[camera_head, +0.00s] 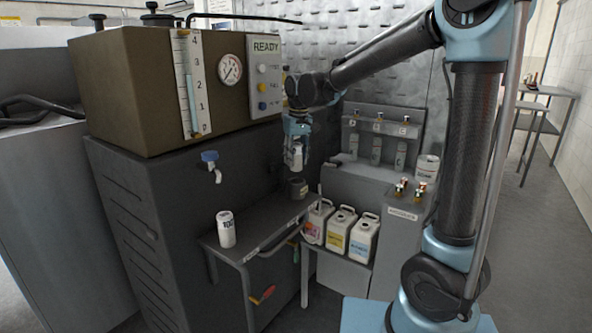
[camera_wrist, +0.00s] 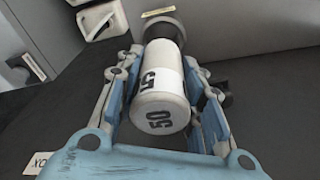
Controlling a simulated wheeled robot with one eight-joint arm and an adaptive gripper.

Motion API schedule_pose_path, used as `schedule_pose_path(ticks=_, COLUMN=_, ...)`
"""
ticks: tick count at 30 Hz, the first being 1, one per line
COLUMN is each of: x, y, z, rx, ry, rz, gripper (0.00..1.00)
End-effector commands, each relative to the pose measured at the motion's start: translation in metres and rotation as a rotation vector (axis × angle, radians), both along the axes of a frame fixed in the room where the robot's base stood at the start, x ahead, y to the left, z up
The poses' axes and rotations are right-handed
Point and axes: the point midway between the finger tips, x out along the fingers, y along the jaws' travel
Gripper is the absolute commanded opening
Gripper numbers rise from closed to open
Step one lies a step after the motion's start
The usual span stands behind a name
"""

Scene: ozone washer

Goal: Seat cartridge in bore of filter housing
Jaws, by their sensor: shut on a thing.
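My gripper (camera_head: 297,140) points down over the narrow grey shelf (camera_head: 262,229) and is shut on a white cartridge (camera_head: 296,158). In the wrist view the cartridge (camera_wrist: 159,100) lies between the two blue-and-grey fingers, with "50" on its near end and a black number on its side. The dark round filter housing (camera_head: 297,188) stands on the shelf just below the cartridge. In the wrist view the housing (camera_wrist: 160,24) shows beyond the cartridge's far end. The cartridge hides most of the bore, and I cannot tell whether its lower end has entered.
A second white labelled canister (camera_head: 227,229) stands on the shelf's left part. A blue-handled tap (camera_head: 210,160) juts from the brown-topped machine (camera_head: 160,85). Several white jugs (camera_head: 341,229) stand right of the shelf. A rack with bottles (camera_head: 377,140) is behind.

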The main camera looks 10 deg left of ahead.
Motion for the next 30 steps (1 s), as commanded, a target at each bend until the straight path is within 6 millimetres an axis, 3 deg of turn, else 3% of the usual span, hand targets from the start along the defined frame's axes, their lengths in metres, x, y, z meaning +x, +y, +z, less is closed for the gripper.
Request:
schedule_pose_path(ticks=10, x=0.0, y=0.0, z=-0.038, rx=0.0, ry=0.0, rz=0.0, gripper=0.09)
schedule_pose_path(ticks=26, x=0.001, y=-0.001, z=-0.046, rx=0.0, ry=0.0, rz=-0.001, gripper=0.09)
schedule_pose_path(ticks=27, x=0.001, y=-0.001, z=-0.046, rx=0.0, ry=0.0, rz=-0.001, gripper=0.37)
schedule_pose_path(ticks=30, x=0.001, y=-0.001, z=-0.046, rx=0.0, ry=0.0, rz=-0.002, gripper=0.55)
